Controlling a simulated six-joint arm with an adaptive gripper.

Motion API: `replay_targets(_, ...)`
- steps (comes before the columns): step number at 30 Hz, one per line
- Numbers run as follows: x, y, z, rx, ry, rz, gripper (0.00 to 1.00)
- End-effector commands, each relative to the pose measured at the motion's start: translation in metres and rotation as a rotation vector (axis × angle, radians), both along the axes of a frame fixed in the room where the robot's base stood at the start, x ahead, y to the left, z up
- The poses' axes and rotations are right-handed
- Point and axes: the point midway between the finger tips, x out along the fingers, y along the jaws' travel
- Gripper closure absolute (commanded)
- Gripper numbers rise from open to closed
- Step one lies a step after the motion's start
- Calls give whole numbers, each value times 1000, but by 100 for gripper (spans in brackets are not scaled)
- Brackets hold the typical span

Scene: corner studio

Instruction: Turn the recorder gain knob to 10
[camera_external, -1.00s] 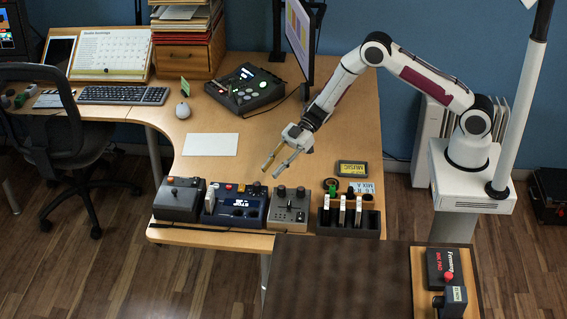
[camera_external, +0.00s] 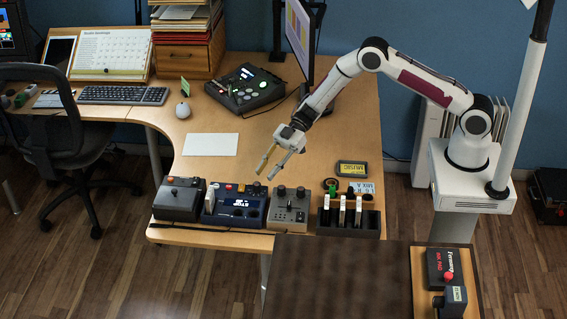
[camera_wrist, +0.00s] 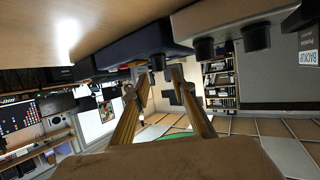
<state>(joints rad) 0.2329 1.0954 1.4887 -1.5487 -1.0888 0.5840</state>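A dark blue unit (camera_external: 228,216) with a lit display reading something like STOP stands near the front of the desk; I take it to be the recorder. It has dark knobs on its right part (camera_external: 252,213); no scale or number can be read. In the wrist view the blue unit (camera_wrist: 125,46) is at the top, with one dark knob (camera_wrist: 158,63) near the fingertips. My gripper (camera_external: 264,176) is above and behind the unit, its two fingers apart and empty. The wrist view also shows the open fingers (camera_wrist: 160,80), with no visible contact with the knob.
A dark grey box (camera_external: 178,206) is left of the blue unit. A grey unit with knobs (camera_external: 289,218) is close on its right, then a black holder with white pieces (camera_external: 347,224). White paper (camera_external: 210,144) lies behind. A monitor (camera_external: 298,35) stands behind the arm.

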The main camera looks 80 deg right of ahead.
Motion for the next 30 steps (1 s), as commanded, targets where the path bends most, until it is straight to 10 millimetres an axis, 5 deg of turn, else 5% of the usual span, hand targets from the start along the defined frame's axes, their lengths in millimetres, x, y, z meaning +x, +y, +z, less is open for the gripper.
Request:
replay_targets(15,25,45,-21,1,0,1,74)
replay_targets(30,30,52,-25,1,0,0,77)
